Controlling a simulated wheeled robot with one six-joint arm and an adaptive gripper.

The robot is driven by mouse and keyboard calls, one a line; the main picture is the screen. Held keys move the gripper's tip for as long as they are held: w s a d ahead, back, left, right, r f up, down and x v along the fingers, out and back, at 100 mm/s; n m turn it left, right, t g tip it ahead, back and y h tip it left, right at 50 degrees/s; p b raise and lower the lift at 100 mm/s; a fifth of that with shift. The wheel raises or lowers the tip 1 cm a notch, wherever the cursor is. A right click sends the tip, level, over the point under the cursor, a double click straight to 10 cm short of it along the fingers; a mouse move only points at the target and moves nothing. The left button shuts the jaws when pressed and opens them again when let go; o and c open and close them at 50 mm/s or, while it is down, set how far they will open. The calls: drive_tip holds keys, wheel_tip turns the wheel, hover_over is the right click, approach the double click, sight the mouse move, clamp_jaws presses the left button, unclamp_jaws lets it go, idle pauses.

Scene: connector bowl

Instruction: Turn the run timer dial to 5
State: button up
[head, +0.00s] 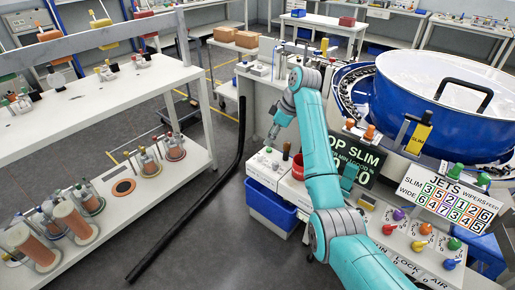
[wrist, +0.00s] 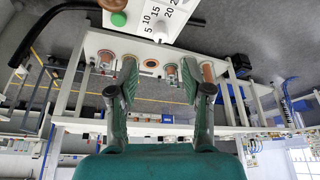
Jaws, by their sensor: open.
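A white control box with a printed scale reading 5, 10, 15, 20 (wrist: 157,18) is cut off by the top edge of the wrist view. A round green knob or button (wrist: 118,18) sits beside the 5 end of the scale. The dial's pointer and setting are not readable. In the head view a white box with small controls (head: 265,163) stands at the bench's left end; its markings are too small to read. My gripper (head: 272,134) is above and near this box, fingers apart. In the wrist view my gripper (wrist: 158,72) is open and empty, apart from the control box.
A large blue bowl (head: 435,110) and a dark sign (head: 357,158) are to the right. A shelf rack (head: 100,95) stands left, across open floor.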

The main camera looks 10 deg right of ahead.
sight(260, 154)
drive_tip(key=x, duration=1)
drive_tip(key=shift+w+a+f, duration=0.1)
drive_tip(key=shift+a+f, duration=0.05)
drive_tip(key=shift+f, duration=0.15)
clamp_jaws()
